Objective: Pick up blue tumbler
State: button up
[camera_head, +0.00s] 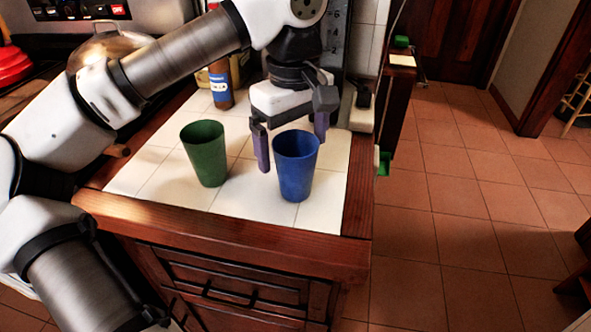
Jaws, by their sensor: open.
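The blue tumbler (295,170) stands upright on the white tiled counter top, near its front right corner. My gripper (292,148) is open, just behind and above the tumbler. Its left finger hangs to the left of the tumbler. Its right finger is behind the rim at the right, with its lower end partly hidden. I cannot tell whether either finger touches the tumbler.
A green tumbler (205,155) stands upright to the left of the blue one, with a gap between them. A brown bottle with a blue and white label (221,84) stands behind. The counter's wooden edge (230,238) runs along the front. Tiled floor (450,220) is open at right.

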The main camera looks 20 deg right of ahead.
aim_at(296, 151)
jog(key=f, duration=0.5)
jog(key=shift+d, duration=0.2)
jog(key=c, duration=1.1)
jog(key=shift+o, duration=0.2)
